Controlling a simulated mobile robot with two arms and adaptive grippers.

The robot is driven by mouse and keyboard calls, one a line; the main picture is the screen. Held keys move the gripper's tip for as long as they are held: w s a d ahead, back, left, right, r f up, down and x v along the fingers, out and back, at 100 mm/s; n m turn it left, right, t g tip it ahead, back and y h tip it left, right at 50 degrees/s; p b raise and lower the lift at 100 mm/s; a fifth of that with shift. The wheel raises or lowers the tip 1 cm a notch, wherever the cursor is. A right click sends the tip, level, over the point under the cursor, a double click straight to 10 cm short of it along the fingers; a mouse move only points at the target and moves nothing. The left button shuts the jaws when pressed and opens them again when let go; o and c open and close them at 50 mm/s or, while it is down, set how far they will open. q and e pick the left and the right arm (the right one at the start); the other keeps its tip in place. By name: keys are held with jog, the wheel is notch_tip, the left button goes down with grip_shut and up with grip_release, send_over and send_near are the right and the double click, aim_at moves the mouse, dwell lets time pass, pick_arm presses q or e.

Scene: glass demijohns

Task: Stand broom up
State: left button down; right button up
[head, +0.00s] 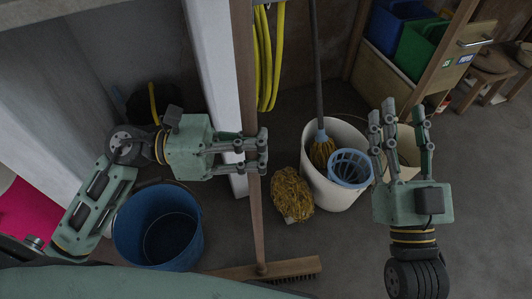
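The broom (257,220) has a long wooden handle and a wide wooden head with dark bristles. In the head view it stands nearly upright, its handle running from the top edge down to the broom head (265,270) on the floor. My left gripper (262,152) reaches in from the left, its fingers closed around the handle at mid-length and hiding a short stretch of it. My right gripper (398,118) is open and empty at the right, fingers spread and pointing away, in front of a beige bucket.
A blue bucket (158,225) stands left of the broom. A white bucket (325,190) with a mop (321,150) and blue wringer (350,168) stands right, beside a yellow mop head (292,195). A white post (212,70) rises close behind the handle.

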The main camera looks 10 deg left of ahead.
pick_arm(q)
jog(key=shift+w+a+f, duration=0.15)
jog(key=shift+w+f, duration=0.2)
jog(key=shift+f, duration=0.05)
pick_arm(e)
jog(key=shift+s+r, duration=0.2)
jog(key=shift+r, duration=0.1)
pick_arm(q)
jog(key=shift+w, duration=0.15)
pick_arm(e)
jog(key=shift+s+t, duration=0.1)
jog(key=shift+t, duration=0.2)
